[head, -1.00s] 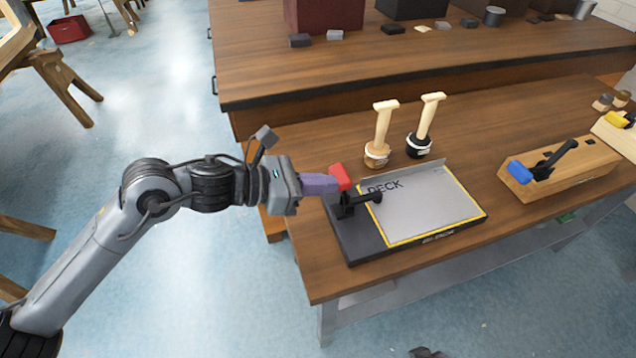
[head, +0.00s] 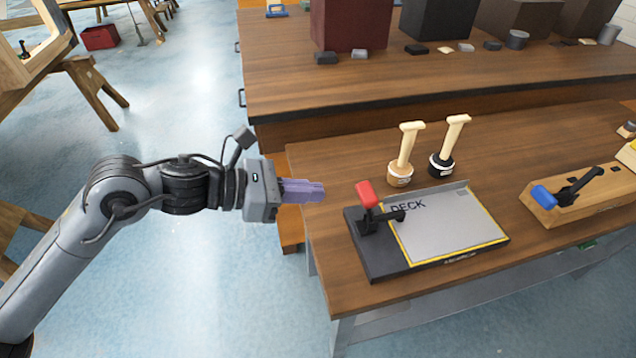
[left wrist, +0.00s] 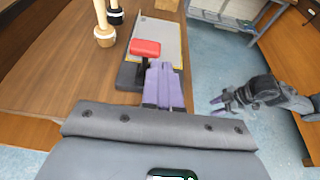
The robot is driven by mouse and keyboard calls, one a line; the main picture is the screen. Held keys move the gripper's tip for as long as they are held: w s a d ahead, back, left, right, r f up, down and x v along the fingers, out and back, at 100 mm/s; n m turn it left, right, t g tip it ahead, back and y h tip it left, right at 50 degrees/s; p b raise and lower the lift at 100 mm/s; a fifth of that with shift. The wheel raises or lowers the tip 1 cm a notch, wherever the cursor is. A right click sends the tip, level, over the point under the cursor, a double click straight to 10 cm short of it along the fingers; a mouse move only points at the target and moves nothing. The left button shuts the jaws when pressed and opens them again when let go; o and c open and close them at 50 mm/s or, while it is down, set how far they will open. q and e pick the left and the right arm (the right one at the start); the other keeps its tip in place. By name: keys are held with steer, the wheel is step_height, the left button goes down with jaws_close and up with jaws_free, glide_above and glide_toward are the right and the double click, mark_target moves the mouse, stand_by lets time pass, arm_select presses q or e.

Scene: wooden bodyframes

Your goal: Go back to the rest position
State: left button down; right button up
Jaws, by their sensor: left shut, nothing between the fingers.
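My left gripper (head: 318,191) is shut and empty, its purple fingers at the table's left edge in the head view. It is apart from and left of the red-handled clamp (head: 367,194) on the dark board marked DECK (head: 450,230). In the left wrist view the purple fingers (left wrist: 163,85) overlap the near end of the board, with the red handle (left wrist: 145,47) just beyond. My right gripper (left wrist: 228,101) shows small at the right of the left wrist view, away from the table; its opening is unclear. It is not in the head view.
Two pale-handled stamp-like tools (head: 402,170) (head: 445,160) stand behind the board. A wooden block with a blue-handled clamp (head: 575,198) is at the right. A second workbench (head: 330,90) with boxes stands behind. Open blue floor (head: 190,290) lies left of the table.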

arm_select(q)
steer(key=s+d+f+n+g+h+p, duration=0.1)
steer(key=s+d+f+n+g+p, duration=0.2)
steer(key=s+f, duration=0.6)
steer(key=s+d+f+n+t+h+p, duration=0.2)
steer(key=s+d+f+n+t+p, duration=0.2)
steer(key=s+n+t+p, duration=0.25)
steer(key=s+a+f+m+g+y+p, duration=0.1)
steer(key=s+a+f+m+y, duration=0.15)
steer(key=a+m+y, duration=0.6)
steer(key=s+a+f+m+y+p, duration=0.2)
steer(key=s+a+m+y, duration=0.15)
steer(key=a+m, duration=0.9)
steer(key=s+a+f+m+g+y+p, duration=0.15)
steer(key=s+a+m+y, duration=0.3)
steer(key=a+m, duration=0.6)
step_height(320, 180, up, 37)
steer(key=d+p, duration=0.1)
steer(key=p, duration=3.6)
steer(key=shift+s+d+p, duration=0.15)
steer(key=shift+d+p, duration=0.05)
steer(key=shift+p, duration=0.2)
